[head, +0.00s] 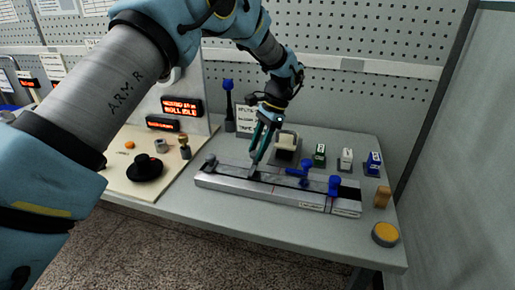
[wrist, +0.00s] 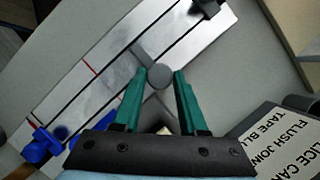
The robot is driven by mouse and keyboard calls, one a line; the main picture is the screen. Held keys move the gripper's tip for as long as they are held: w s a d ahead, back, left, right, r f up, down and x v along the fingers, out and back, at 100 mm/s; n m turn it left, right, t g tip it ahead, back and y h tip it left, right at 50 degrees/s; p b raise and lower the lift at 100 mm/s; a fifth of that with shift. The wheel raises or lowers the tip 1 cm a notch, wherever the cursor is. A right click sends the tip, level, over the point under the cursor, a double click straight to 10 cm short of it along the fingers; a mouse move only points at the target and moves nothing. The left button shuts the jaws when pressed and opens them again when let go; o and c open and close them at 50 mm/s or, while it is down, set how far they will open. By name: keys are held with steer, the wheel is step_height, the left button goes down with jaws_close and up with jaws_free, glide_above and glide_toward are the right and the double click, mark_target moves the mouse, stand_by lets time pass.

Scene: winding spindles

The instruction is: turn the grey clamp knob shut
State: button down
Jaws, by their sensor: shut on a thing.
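The grey clamp knob (wrist: 158,76) is a small round grey cap with a flat grey bar (wrist: 142,51) reaching from it onto the metal rail. My gripper (wrist: 162,80) has its two green fingers on either side of the knob, shut on it. In the head view my gripper (head: 255,158) points down at the back edge of the rail (head: 232,183), left of its middle. The fingers mostly hide the knob there. How far the clamp is turned cannot be told.
The rail carries a blue clamp (head: 303,169), a blue knob (head: 334,185) and a dark grey end knob (head: 210,160). Green (head: 319,154), white (head: 345,158) and blue (head: 373,162) items stand right. A yellow button (head: 385,234) is front right.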

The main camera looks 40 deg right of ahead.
steer(key=shift+c, duration=2.3)
jaws_free()
steer(key=b+v, duration=0.2)
steer(key=v, duration=0.9)
steer(key=shift+b, duration=0.3)
steer(key=shift+d+f, duration=0.1)
